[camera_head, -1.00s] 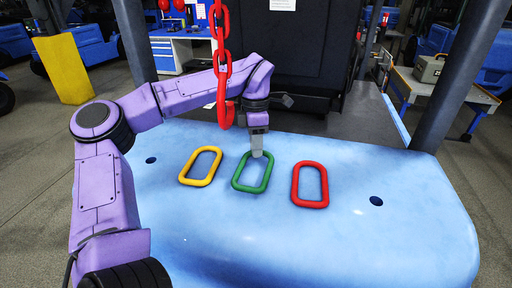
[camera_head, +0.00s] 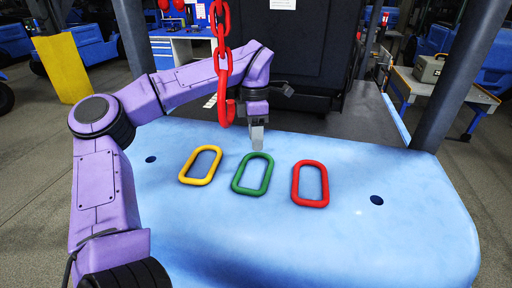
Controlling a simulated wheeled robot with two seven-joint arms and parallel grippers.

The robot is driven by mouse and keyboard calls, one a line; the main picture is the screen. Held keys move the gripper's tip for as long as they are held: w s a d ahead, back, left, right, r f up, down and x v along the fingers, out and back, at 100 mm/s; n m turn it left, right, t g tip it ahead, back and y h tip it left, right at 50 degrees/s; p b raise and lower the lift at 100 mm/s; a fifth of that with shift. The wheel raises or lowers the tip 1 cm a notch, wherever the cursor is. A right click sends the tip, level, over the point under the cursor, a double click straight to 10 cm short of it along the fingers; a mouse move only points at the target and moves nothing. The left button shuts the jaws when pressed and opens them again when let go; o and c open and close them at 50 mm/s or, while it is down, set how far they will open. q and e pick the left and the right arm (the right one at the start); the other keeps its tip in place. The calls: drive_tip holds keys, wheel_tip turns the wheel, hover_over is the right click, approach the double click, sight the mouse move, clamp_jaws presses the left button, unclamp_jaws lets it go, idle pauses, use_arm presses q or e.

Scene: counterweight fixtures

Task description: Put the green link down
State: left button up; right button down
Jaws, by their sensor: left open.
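The green link (camera_head: 240,186) lies flat on the blue surface (camera_head: 330,240), between the yellow link and the red link. My left gripper (camera_head: 257,147) is open and points down just above and behind the green link's far end. It appears apart from the link, with nothing between its fingers. My right gripper does not show.
A yellow link (camera_head: 185,180) lies left of the green one and a red link (camera_head: 324,186) lies right of it. A red chain (camera_head: 222,50) with a hook hangs in front of my left forearm. The front of the blue surface is clear.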

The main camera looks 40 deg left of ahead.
use_arm(q)
wheel_tip(320, 180, up, 9)
drive_tip(key=shift+w+a+f, duration=0.2)
drive_tip(key=shift+w+a, duration=0.1)
